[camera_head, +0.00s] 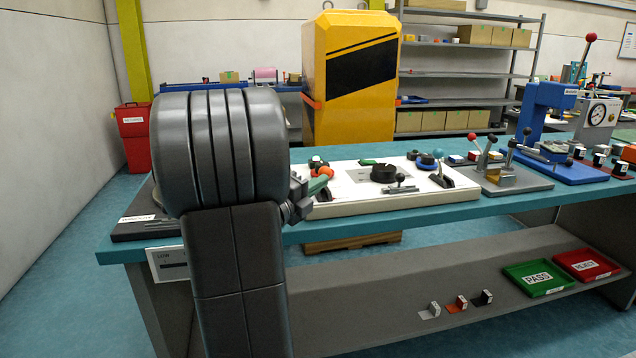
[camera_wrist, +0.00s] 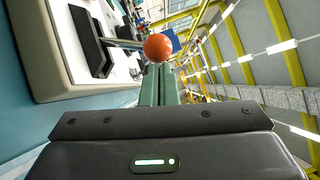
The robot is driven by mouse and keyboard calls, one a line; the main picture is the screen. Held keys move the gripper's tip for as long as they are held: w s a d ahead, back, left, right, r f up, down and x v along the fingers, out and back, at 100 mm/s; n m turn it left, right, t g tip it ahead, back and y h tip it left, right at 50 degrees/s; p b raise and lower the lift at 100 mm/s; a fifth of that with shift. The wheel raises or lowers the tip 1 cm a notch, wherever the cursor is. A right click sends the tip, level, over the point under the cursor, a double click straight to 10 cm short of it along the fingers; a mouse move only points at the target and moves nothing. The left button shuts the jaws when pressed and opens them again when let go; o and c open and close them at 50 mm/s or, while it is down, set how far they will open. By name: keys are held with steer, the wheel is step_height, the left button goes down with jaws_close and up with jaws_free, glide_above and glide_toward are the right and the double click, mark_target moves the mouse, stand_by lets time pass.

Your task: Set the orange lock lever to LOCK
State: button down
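The orange ball knob (camera_wrist: 158,47) of the lever is in the wrist view, at the tips of my gripper's green fingers. A thin rod (camera_wrist: 122,43) runs left from it to the white panel (camera_wrist: 58,75). In the head view, orange (camera_head: 325,171) shows just above my gripper (camera_head: 319,185), at the left end of the panel (camera_head: 345,206). My gripper (camera_wrist: 160,72) has its fingers together. I see nothing clearly between them, and cannot tell whether they touch the knob. My arm hides part of the panel's left side. No LOCK marking is legible.
A clamp fixture (camera_head: 500,178) and a blue press (camera_head: 548,125) stand right. A yellow cabinet (camera_head: 350,80) is behind. Trays lie on the lower shelf.

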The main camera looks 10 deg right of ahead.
steer(key=shift+r, duration=0.15)
steer(key=w+r+n+y+p, duration=0.1)
steer(key=r+n+p, duration=0.1)
steer(key=p, duration=0.3)
steer(key=shift+w+p, duration=0.1)
steer(key=shift+p, duration=0.2)
steer(key=w+r+n+g+y+p, duration=0.1)
steer(key=w+n+g+y+p, duration=0.2)
steer(key=p, duration=1.8)
steer(key=shift+w+r+n+g, duration=0.2)
steer(key=shift+w+n+g, duration=0.3)
steer(key=shift+w+n, duration=1.25)
steer(key=shift+w+a+m, duration=0.1)
steer(key=shift+w+m, duration=0.25)
